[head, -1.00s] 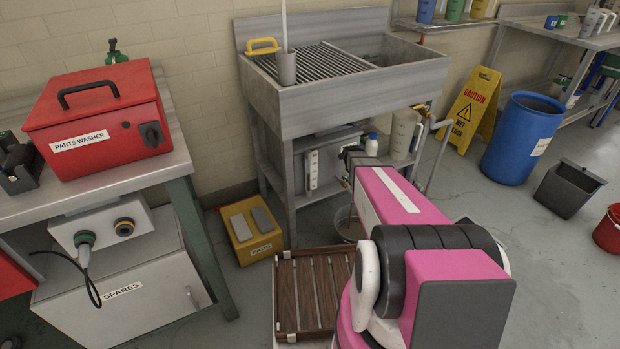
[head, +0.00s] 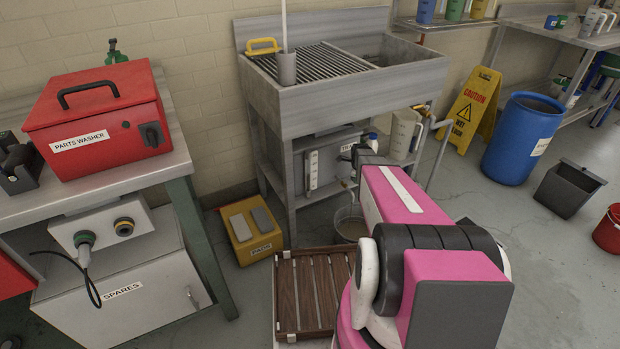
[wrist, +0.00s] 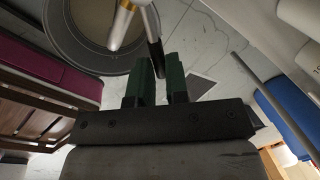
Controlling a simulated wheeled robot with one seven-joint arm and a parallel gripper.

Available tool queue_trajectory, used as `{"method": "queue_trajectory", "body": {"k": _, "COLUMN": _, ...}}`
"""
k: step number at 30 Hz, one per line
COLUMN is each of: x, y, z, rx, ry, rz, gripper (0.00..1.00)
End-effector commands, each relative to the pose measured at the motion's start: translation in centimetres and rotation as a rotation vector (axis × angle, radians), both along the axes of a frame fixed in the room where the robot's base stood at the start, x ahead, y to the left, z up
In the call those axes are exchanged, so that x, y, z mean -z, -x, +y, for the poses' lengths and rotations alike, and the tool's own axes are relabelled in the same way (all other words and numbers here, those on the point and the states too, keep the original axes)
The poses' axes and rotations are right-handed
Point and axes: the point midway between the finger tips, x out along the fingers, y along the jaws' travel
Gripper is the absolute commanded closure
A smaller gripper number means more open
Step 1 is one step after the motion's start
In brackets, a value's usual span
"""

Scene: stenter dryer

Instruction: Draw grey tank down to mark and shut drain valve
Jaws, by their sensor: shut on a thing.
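The grey tank (head: 338,143) sits under the steel sink, with a pale upright level gauge (head: 312,170) on its front. The level and mark are too small to read. My arm hides part of the tank's right side. In the wrist view a brass and silver drain spout (wrist: 124,24) points over a round bucket (wrist: 88,22). A dark valve lever (wrist: 154,42) runs beside the spout, down between my green fingertips. My gripper (wrist: 158,80) is shut on this lever. The bucket stands on the floor below the tank in the head view (head: 349,224).
A slatted wooden crate (head: 311,333) and a yellow pads box (head: 253,256) lie on the floor near the sink's legs. A pipe (head: 437,160) runs down right of the tank. A wet-floor sign (head: 471,108) and blue barrel (head: 522,140) stand further right.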

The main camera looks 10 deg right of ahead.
Motion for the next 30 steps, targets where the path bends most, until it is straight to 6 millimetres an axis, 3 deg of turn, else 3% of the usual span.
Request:
{"method": "queue_trajectory", "body": {"k": 6, "x": 0.0, "y": -0.9, "z": -0.3, "rx": -0.142, "ry": -0.002, "rz": -0.002, "gripper": 1.00}}
{"method": "queue_trajectory", "body": {"k": 17, "x": 0.0, "y": -1.0, "z": -0.4, "rx": -0.171, "ry": -0.003, "rz": -0.001, "gripper": 1.00}}
{"method": "queue_trajectory", "body": {"k": 30, "x": 0.0, "y": -3.1, "z": -0.8, "rx": -0.503, "ry": -0.003, "rz": -0.003, "gripper": 1.00}}
